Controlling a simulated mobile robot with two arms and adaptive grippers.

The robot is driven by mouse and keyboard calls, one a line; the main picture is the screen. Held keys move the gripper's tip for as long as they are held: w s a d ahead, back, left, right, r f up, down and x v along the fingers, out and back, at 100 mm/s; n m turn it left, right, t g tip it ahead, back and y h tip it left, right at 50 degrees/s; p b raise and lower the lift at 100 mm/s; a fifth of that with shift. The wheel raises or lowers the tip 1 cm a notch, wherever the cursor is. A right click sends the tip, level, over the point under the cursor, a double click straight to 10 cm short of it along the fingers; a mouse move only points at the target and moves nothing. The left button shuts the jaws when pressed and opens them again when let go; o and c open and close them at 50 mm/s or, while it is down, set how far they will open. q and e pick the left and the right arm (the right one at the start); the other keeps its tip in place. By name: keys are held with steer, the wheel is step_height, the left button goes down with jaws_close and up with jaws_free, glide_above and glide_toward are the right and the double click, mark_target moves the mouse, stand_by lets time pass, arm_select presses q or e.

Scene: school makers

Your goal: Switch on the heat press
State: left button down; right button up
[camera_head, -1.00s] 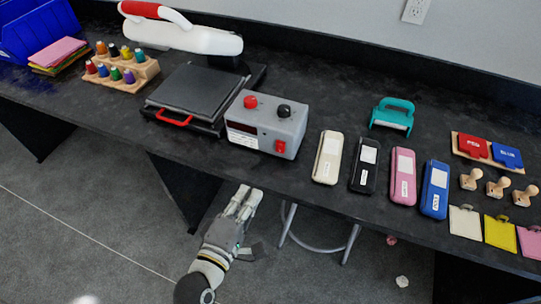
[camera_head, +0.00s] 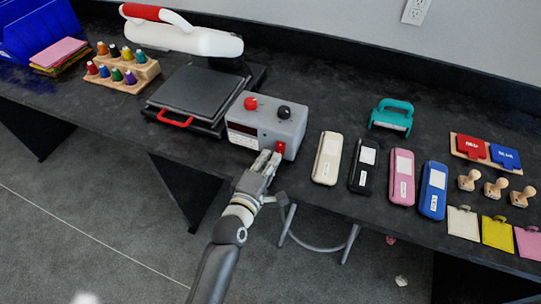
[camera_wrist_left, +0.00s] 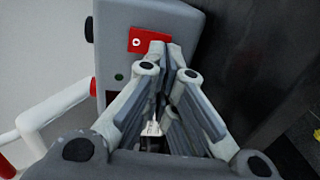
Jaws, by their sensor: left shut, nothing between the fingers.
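The heat press (camera_head: 195,40) stands on the bench at the left, with a white arm, red handle and black plate. Its grey control box (camera_head: 296,122) has a red knob (camera_head: 251,103), a black knob (camera_head: 284,112) and a red switch (camera_head: 280,147) low on the front. My left gripper (camera_head: 267,157) is shut and empty at the box's front, just left of the switch. In the left wrist view the red switch (camera_wrist_left: 150,37) shows a white round mark, and the fingertips (camera_wrist_left: 163,50) overlap its lower edge. I cannot tell whether they touch it. My right gripper is out of view.
Several long cases, starting with a cream one (camera_head: 327,158), lie right of the box. A teal tool (camera_head: 391,117) lies behind them. A wooden spool rack (camera_head: 130,78) is at the left. A stool (camera_head: 318,245) is under the bench edge.

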arm_select(q)
steer(key=shift+w+d, duration=0.15)
steer(key=shift+w, duration=0.35)
steer(key=shift+w+f+b, duration=0.1)
steer(key=shift+f+b, duration=0.2)
steer(key=shift+b, duration=0.25)
steer(key=shift+d+r+t, duration=0.1)
steer(key=shift+r+t, duration=0.05)
steer(key=shift+t, duration=0.15)
steer(key=shift+r, duration=0.1)
